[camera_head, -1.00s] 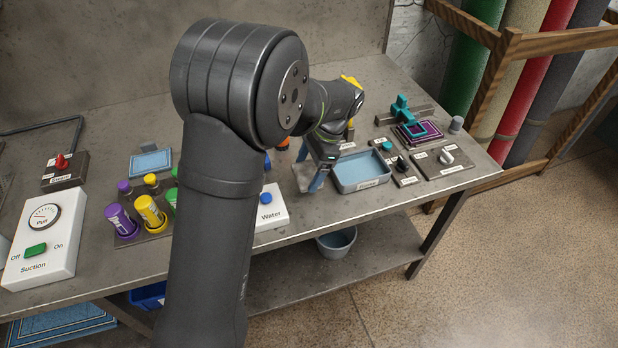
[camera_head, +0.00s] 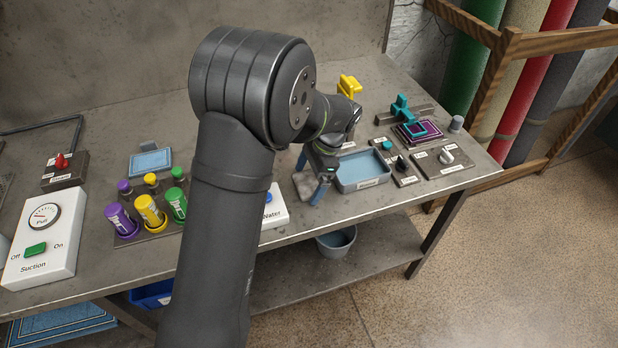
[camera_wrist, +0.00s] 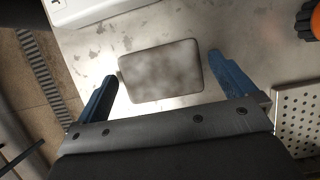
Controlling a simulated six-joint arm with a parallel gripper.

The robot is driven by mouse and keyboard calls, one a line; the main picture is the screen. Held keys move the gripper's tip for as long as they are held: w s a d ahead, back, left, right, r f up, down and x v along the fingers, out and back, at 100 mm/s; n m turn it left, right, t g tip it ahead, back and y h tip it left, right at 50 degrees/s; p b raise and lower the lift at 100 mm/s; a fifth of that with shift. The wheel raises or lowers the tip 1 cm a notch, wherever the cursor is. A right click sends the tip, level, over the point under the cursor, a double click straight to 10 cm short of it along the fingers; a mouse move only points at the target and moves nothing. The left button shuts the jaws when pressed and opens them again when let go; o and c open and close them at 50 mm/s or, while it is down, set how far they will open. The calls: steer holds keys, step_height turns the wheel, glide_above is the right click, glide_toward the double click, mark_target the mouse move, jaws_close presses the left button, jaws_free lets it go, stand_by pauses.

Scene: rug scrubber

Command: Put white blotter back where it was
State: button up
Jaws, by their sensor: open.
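The white blotter, a pale mottled rectangular pad with a dark rim, lies flat on the bench in the wrist view (camera_wrist: 160,72). Part of it shows in the head view (camera_head: 304,187), left of the blue tray, with the rest behind my gripper. My gripper (camera_wrist: 163,68) is open, its two blue fingers on either side of the pad with a gap at each side. In the head view, my gripper (camera_head: 310,178) is low over the pad. I cannot tell its exact height.
A grey tray with blue inside (camera_head: 363,183) stands close on the right. The white Water box (camera_head: 273,213) is close on the left. Capped bottles (camera_head: 150,212) stand further left. An orange knob (camera_wrist: 310,20) and a perforated plate (camera_wrist: 297,115) are right in the wrist view.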

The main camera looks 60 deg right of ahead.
mark_target(301, 184)
steer(key=v, duration=1.2)
steer(key=x, duration=1.2)
steer(key=shift+f, duration=0.1)
step_height(301, 184, up, 3)
steer(key=shift+f, duration=0.15)
steer(key=shift+r, duration=0.7)
